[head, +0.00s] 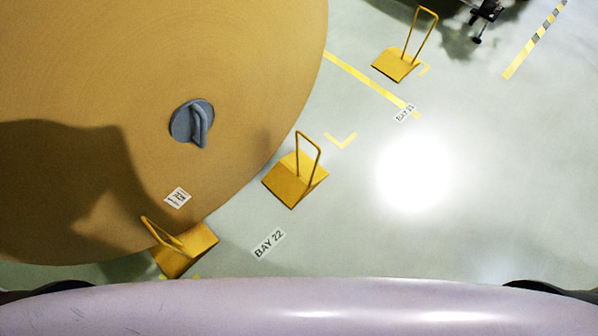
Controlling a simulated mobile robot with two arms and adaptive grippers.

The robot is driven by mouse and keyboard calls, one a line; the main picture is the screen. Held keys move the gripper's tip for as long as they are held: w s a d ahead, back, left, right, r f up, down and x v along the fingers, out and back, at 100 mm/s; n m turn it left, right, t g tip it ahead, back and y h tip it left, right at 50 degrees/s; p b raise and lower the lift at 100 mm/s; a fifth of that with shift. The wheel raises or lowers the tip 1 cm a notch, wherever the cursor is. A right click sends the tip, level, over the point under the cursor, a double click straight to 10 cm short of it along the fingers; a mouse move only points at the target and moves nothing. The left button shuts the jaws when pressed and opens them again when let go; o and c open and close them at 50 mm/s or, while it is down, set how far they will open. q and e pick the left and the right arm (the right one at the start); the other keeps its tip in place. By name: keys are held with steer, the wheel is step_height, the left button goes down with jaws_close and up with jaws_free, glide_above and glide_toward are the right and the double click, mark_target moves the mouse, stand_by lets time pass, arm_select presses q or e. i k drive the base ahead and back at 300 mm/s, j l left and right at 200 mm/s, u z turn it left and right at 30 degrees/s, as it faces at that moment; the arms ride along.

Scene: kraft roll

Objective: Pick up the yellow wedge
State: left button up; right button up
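Three yellow wedges with upright loop handles stand on the pale floor. One yellow wedge (291,184) is in the middle, close to the round edge of the big kraft roll (250,70). A second yellow wedge (186,253) is at the lower left by the roll's lower edge, its handle leaning over the roll in the picture. A third yellow wedge (393,66) is at the upper right, apart from the roll. Neither of my grippers is in view; only dark parts at the lower left and lower right corners show beside my body.
The roll fills the upper left and has a grey plug (191,122) and a small label (178,198) on its face. Floor labels, including BAY 22 (269,244), and yellow tape lines (360,75) mark the floor. A dark wheeled thing (486,12) is at the top right. The right-hand floor is clear.

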mark_target(295, 174)
steer(key=i+l+u, duration=0.15)
steer(key=u, duration=0.25)
steer(key=i+l+u, duration=0.1)
steer(key=u, duration=0.3)
steer(key=l+u, duration=0.35)
steer(key=i, duration=0.05)
